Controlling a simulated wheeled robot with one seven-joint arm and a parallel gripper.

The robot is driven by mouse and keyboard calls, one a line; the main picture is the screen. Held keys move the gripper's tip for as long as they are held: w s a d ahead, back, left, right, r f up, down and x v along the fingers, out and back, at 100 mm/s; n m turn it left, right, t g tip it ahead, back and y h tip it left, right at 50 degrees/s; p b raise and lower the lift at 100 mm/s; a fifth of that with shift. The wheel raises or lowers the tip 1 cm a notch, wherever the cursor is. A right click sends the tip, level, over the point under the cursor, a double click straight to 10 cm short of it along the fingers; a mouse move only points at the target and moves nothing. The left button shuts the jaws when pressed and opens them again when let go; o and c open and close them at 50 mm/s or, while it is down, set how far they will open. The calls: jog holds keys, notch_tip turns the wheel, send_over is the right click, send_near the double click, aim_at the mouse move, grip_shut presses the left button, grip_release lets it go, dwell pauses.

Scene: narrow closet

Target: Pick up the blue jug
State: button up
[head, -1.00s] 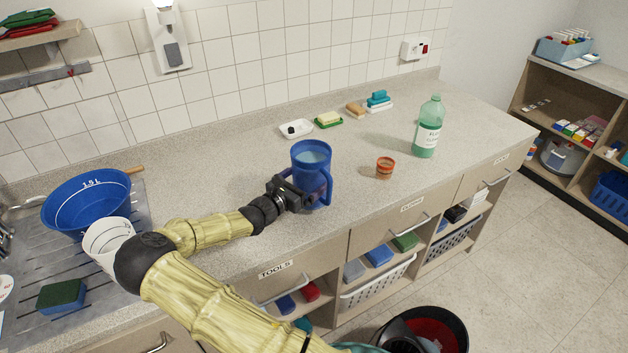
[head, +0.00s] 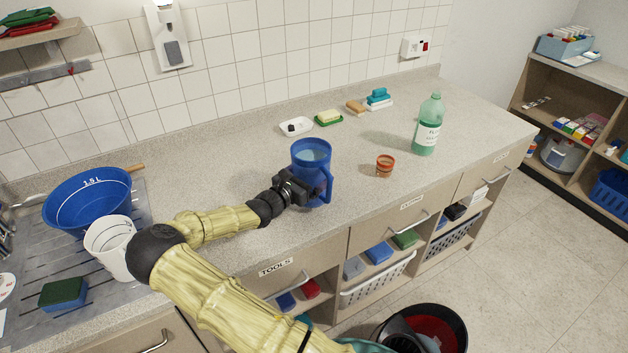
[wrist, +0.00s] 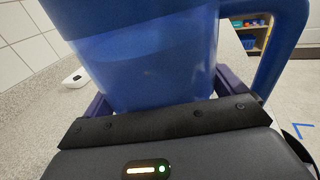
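The blue jug (head: 311,158) stands upright on the counter, its handle toward the front right. It looks partly see-through below a darker rim band. My gripper (head: 306,190) is at the jug's lower left side in the head view. In the wrist view the jug (wrist: 150,60) fills the space ahead of the palm. The fingers of my gripper (wrist: 163,98) stand wide apart, one on each side of the jug. I see no clear sign of them squeezing it; their tips are hidden behind the jug. The handle (wrist: 285,45) is outside the right finger.
A soap dish (head: 295,126), soap and sponges lie behind. A blue basin (head: 88,200) and white bucket (head: 110,245) are at the left. The counter (head: 230,185) around the jug is clear.

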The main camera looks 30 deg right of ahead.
aim_at(311, 144)
jog(key=c, duration=0.3)
jog(key=shift+w+r, duration=0.1)
jog(key=shift+r, duration=0.05)
jog(key=shift+c, duration=0.3)
jog(key=shift+r, duration=0.25)
jog(key=shift+r+b, duration=0.55)
jog(key=shift+r, duration=4.15)
